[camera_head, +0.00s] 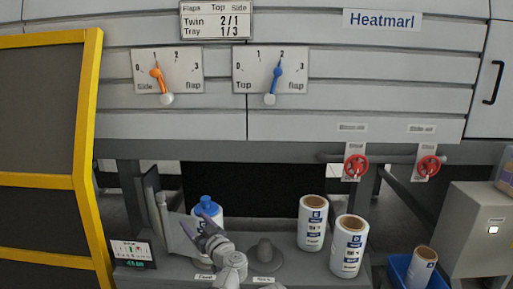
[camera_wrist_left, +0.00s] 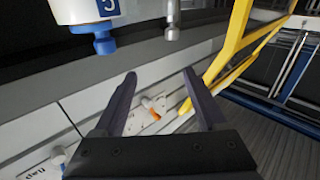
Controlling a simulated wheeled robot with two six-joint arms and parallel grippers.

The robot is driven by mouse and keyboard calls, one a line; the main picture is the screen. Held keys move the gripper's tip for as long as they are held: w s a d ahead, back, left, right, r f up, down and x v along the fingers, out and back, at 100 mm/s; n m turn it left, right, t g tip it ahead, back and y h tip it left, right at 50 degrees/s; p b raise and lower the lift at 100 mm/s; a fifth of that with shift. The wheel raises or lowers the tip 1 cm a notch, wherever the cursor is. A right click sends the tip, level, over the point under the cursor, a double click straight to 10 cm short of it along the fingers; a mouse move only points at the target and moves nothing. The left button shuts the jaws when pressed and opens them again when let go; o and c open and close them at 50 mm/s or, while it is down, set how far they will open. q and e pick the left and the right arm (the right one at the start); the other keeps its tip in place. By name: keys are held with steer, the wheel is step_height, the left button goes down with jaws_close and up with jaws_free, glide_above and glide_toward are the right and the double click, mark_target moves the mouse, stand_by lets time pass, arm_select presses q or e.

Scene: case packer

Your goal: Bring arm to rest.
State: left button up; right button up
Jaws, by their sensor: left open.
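My left gripper (camera_head: 201,233) is low in the middle left of the head view, in front of a white roll with a blue cap (camera_head: 207,206). Its fingers are open and nothing shows between them. In the left wrist view the gripper (camera_wrist_left: 162,80) is also open, its two dark fingers spread apart. The orange lever (camera_wrist_left: 153,110) shows beyond the gap between them, apart from both. My right gripper is in neither view.
The orange Side lever (camera_head: 157,75) and blue Top lever (camera_head: 275,77) are on the machine front. Two white rolls (camera_head: 312,222) (camera_head: 349,246) stand right of the gripper. A blue bin (camera_head: 399,268) holds another roll. A yellow frame (camera_head: 88,130) stands left. Red valves (camera_head: 356,165) are at right.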

arm_select(q)
steer(key=w+d+r+m+t+h, duration=0.1)
steer(key=w+d+m+t+h, duration=0.3)
steer(key=d+m+h, duration=0.55)
steer(key=s+d+f+m+g+h, duration=0.2)
steer(key=s+d+f+g+h, duration=0.25)
steer(key=f+h, duration=0.3)
steer(key=s+a+f+g+y, duration=0.1)
steer(key=s+a+f+g, duration=0.1)
steer(key=s+f+g, duration=0.7)
steer(key=s+a+f+n+g+y, duration=0.45)
steer(key=s+a+f, duration=0.25)
steer(key=s+a, duration=0.4)
steer(key=s+d+m+y, duration=0.1)
steer(key=s+d+m, duration=0.5)
steer(key=d, duration=0.6)
step_height(320, 180, up, 17)
steer(key=n+p, duration=0.1)
steer(key=p, duration=1.6)
steer(key=shift+s+d+r, duration=0.2)
steer(key=shift+s, duration=0.2)
steer(key=shift+s+f, duration=0.1)
